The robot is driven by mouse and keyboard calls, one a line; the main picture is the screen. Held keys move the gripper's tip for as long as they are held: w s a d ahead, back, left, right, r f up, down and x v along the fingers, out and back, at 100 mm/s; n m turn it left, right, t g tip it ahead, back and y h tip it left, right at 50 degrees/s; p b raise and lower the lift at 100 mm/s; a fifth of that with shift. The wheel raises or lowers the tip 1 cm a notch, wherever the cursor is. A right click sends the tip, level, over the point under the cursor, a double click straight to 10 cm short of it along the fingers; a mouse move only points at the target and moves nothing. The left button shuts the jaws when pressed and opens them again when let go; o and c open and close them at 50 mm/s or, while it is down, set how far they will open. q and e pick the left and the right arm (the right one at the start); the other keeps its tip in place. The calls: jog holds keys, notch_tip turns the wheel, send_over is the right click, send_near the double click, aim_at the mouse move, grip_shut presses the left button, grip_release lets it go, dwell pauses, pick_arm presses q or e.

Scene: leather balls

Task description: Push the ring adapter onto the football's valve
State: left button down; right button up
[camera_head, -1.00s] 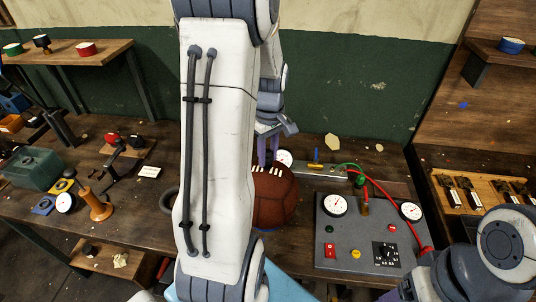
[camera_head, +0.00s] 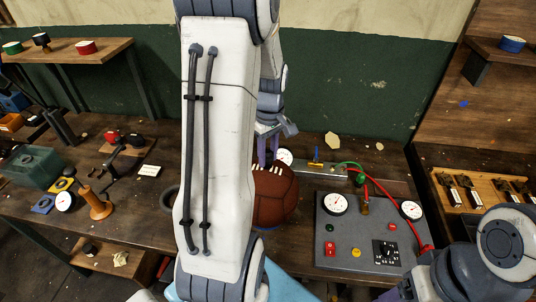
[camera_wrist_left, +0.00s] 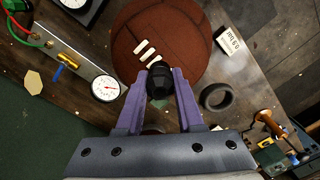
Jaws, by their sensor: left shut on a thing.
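The brown football (camera_head: 274,195) with white laces sits on the workbench, partly hidden behind my left arm in the head view. In the left wrist view the football (camera_wrist_left: 178,42) fills the upper middle. My left gripper (camera_wrist_left: 159,84) is shut on a small black part, which looks like the ring adapter (camera_wrist_left: 160,80). The part shows between the purple fingertips, in front of the football's edge below the laces. In the head view the left gripper (camera_head: 268,150) is just behind the football. I cannot make out the valve, nor whether the adapter touches the ball.
A grey panel (camera_head: 345,251) with gauges and knobs stands right of the ball. A metal bar (camera_head: 318,170) with hoses and a gauge (camera_wrist_left: 106,88) lies nearby. A black ring (camera_wrist_left: 217,97), a card (camera_wrist_left: 230,40) and an orange-handled tool (camera_head: 96,205) lie on the bench.

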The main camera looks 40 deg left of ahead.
aim_at(269, 150)
pick_arm(q)
jog(key=shift+f, duration=0.3)
jog(key=shift+c, duration=2.3)
grip_release()
jog(key=r, duration=0.3)
jog(key=r+b, duration=0.1)
jog(key=r, duration=0.3)
jog(key=r+b, duration=0.1)
jog(key=r, duration=0.2)
jog(key=shift+w+r, duration=0.25)
